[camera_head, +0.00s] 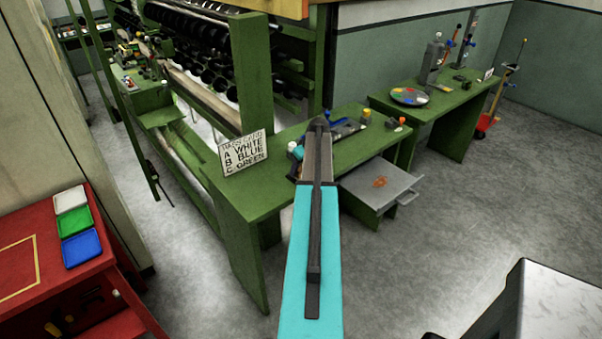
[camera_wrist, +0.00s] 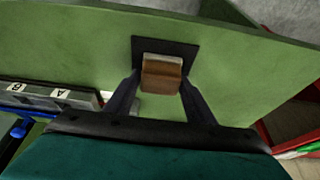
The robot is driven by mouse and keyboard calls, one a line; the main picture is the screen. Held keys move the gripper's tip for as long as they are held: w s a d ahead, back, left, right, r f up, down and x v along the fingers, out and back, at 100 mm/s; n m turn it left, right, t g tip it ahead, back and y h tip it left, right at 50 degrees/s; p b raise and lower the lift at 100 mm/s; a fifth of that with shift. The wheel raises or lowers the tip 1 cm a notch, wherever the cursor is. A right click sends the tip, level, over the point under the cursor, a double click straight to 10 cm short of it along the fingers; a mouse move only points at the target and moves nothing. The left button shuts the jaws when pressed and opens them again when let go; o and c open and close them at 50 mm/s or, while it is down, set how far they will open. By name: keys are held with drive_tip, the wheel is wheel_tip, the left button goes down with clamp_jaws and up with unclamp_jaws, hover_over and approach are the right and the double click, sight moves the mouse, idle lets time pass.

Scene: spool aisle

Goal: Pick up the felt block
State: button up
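A brown block (camera_wrist: 161,74) with a tan edge, which I take to be the felt block, sits on a dark square pad (camera_wrist: 193,55) on the green tabletop in the wrist view. My gripper (camera_wrist: 160,84) is open, with one dark finger to each side of the block. A narrow gap shows between the fingers and the block, so it does not look gripped.
A card (camera_head: 245,152) stands on the bench's left end. An open drawer (camera_head: 380,186) juts out at the bench's right. A red bench (camera_head: 95,283) carries white, green and blue trays.

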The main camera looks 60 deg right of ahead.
drive_tip(key=c, duration=0.5)
drive_tip(key=shift+r, duration=0.15)
drive_tip(key=shift+c, duration=0.2)
drive_tip(key=shift+r+b, duration=0.85)
drive_tip(key=shift+r, duration=0.25)
drive_tip(key=s+a+r+b, duration=0.1)
drive_tip(key=s+a+b, duration=0.1)
drive_tip(key=s, duration=0.5)
drive_tip(key=s+a+r+b, duration=0.1)
drive_tip(key=s+a+b, duration=0.1)
drive_tip(key=s, duration=0.6)
drive_tip(key=shift+s+a+r+b, duration=0.15)
drive_tip(key=shift+s+r+b, duration=0.1)
drive_tip(key=shift+b, duration=0.35)
